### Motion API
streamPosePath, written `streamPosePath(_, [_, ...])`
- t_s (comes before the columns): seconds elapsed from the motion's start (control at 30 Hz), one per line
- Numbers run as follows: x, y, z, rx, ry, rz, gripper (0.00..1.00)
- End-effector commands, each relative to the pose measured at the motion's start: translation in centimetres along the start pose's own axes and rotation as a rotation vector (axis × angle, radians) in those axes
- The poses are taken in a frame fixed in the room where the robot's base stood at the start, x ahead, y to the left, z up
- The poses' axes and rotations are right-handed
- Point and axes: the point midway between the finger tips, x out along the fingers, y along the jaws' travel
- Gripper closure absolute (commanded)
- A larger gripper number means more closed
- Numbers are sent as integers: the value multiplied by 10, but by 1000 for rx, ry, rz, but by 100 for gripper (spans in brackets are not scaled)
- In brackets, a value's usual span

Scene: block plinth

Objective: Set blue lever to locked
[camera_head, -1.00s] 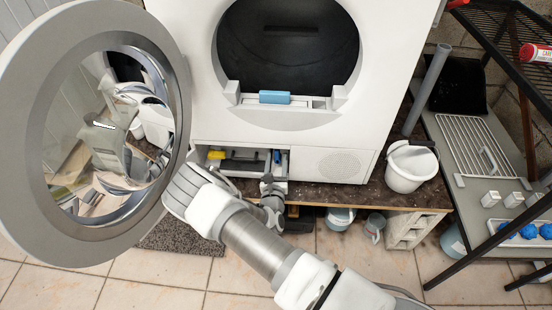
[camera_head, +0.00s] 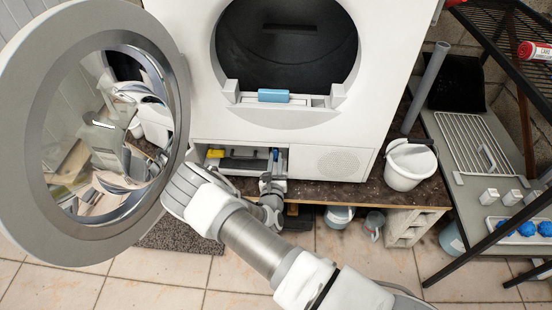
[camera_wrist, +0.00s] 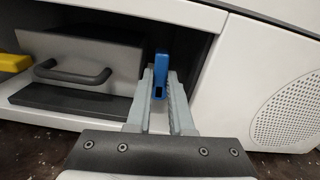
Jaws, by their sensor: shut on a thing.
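The blue lever (camera_wrist: 161,66) shows in the wrist view as a narrow upright piece at the right end of the open compartment low in the white machine. Its lower part sits between the two grey fingers of my gripper (camera_wrist: 161,92), which is shut on it. In the head view the blue lever (camera_head: 276,155) is a small blue spot, and my gripper (camera_head: 270,180) reaches it from the front, partly covering it. Any lock markings are not visible.
The round door (camera_head: 38,130) stands open at left. A blue-handled part (camera_head: 274,96) sits in the drum opening. A white bucket (camera_head: 405,172) stands at right.

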Motion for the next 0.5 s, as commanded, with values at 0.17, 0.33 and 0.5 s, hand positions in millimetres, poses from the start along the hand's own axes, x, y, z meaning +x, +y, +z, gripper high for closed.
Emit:
streamPosePath(0.17, [0,2,2,-79,0,1,100])
streamPosePath(0.33, [0,4,2,-208,-1,1,100])
streamPosePath(0.5, [0,6,1,-367,-1,2,100])
